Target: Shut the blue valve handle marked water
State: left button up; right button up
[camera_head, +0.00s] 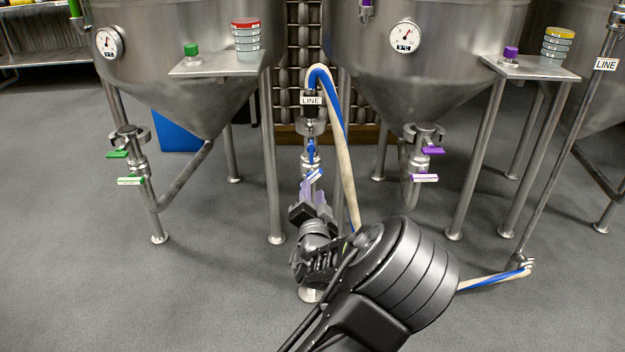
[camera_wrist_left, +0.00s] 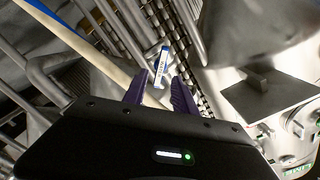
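Two blue valve handles sit on the steel pipe post below the hose end. The upper blue handle (camera_head: 310,151) points roughly upright. The lower handle (camera_head: 315,177) is blue with a white label face and lies tilted; its lettering is too small to read. My left gripper (camera_head: 312,192), with purple fingers, is just below the lower handle. In the left wrist view, the fingers (camera_wrist_left: 160,92) are apart and the blue-and-white handle (camera_wrist_left: 161,66) shows in the gap, near the fingertips. I cannot tell whether they touch it. My right gripper is not in view.
A cream and blue hose (camera_head: 343,140) arches from the post and runs down behind my arm. Steel tanks stand left (camera_head: 190,90) and right (camera_head: 440,85), with green (camera_head: 130,181) and purple (camera_head: 424,178) valve handles. Small shelves hold stacked lids. The grey floor at left is clear.

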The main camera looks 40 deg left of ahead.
aim_at(312, 181)
pick_arm(q)
jog(key=b+x, duration=0.2)
jog(key=x, duration=0.4)
jog(key=shift+f, duration=0.1)
jog(key=shift+w+a, duration=0.25)
jog(key=shift+w, duration=0.05)
jog(key=shift+c, duration=0.3)
grip_shut()
